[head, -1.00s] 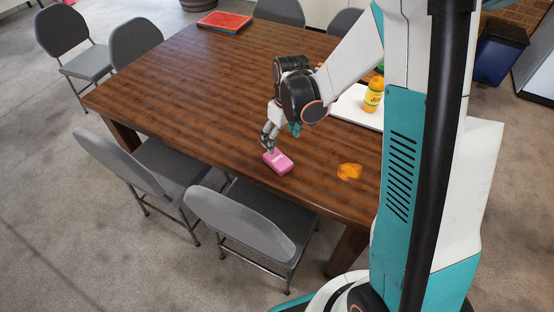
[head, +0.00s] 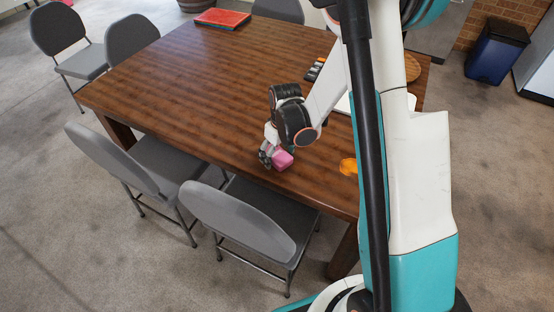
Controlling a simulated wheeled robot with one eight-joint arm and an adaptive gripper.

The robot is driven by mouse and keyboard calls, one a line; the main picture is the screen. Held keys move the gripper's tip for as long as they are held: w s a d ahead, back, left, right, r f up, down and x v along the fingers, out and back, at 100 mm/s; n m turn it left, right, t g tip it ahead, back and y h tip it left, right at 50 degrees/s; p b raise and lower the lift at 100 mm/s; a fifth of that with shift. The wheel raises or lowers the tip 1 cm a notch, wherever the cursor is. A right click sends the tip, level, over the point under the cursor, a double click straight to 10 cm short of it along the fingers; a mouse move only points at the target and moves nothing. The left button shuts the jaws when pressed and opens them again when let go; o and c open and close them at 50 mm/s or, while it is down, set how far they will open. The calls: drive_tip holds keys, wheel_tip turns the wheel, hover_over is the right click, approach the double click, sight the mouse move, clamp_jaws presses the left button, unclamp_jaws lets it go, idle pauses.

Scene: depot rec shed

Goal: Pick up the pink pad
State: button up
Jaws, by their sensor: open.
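The pink pad (head: 283,160) is a small block on the brown wooden table (head: 190,75), near its front edge. In the head view my gripper (head: 268,155) is low over the table at the pad's left side, with its fingers pointing down. The gripper is open. A finger and the wrist hide part of the pad's left and upper side. I cannot tell whether a finger touches the pad.
An orange item (head: 348,166) lies right of the pad, partly behind my arm column. Grey chairs (head: 240,222) stand along the front and left. A blue bin (head: 497,52) stands at upper right. The table's middle is clear.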

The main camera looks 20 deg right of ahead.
sight(277, 153)
drive_tip(key=shift+f, duration=0.1)
drive_tip(key=shift+c, duration=0.5)
drive_tip(key=c, duration=1.1)
wheel_tip(277, 153, up, 20)
drive_tip(key=p, duration=0.7)
